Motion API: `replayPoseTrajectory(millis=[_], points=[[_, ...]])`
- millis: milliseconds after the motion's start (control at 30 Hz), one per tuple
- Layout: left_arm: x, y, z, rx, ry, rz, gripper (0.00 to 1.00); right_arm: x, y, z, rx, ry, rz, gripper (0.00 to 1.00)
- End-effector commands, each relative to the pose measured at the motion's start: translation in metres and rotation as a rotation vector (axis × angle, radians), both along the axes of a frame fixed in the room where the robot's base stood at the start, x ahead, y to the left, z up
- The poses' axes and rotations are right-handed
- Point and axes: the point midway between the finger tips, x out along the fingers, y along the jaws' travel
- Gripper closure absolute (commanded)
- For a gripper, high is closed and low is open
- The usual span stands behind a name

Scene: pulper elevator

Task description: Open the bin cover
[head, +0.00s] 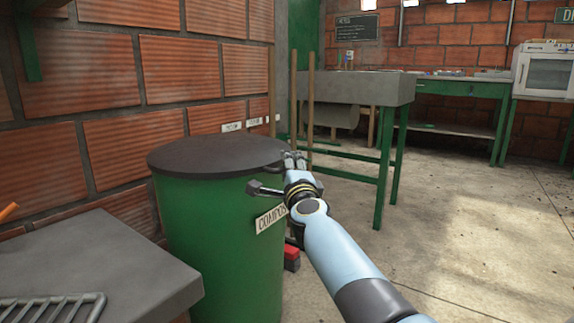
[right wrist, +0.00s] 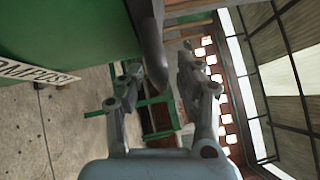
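The green bin (head: 215,245) with a "COMPOST" label (head: 270,218) stands by the brick wall in the head view. Its round dark cover (head: 215,152) lies flat on top. In the right wrist view the bin (right wrist: 75,28) is at the upper left, and the cover's dark rim (right wrist: 149,45) reaches down between the fingers. My right gripper (head: 276,173) is at the cover's right edge, with one finger near the rim and the other lower, beside the bin. Its fingers (right wrist: 160,85) are spread apart around the rim; I cannot tell whether either touches. My left gripper is not in view.
A grey counter (head: 95,260) with a metal rack (head: 50,308) is at the front left. A grey trough on green legs (head: 355,88) stands behind the bin. A small red object (head: 291,258) is near the bin's base. Concrete floor (head: 470,220) is open to the right.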

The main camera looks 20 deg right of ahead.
Motion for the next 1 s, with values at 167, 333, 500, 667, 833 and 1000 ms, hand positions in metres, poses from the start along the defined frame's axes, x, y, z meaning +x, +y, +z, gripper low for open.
replayPoseTrajectory(millis=[167, 333, 500, 667, 833, 1000], points=[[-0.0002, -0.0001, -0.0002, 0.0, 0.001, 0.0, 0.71, 0.0, -0.0001, -0.0002, 0.0, 0.0, 0.0, 0.64], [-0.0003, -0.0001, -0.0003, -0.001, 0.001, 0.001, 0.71, -0.0001, 0.0, -0.0003, -0.001, 0.0, 0.0, 0.85], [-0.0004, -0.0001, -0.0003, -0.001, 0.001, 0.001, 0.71, -0.0001, 0.0, -0.0007, 0.0, 0.001, 0.0, 1.0], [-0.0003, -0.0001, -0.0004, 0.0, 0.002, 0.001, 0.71, -0.0003, 0.0001, -0.0014, 0.0, 0.002, 0.0, 1.0], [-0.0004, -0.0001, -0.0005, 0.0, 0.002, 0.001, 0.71, -0.0004, 0.0003, -0.0021, 0.001, 0.003, 0.001, 1.0], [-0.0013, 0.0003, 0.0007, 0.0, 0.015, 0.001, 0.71, -0.0008, 0.0004, -0.0007, 0.0, 0.005, 0.002, 1.0]])
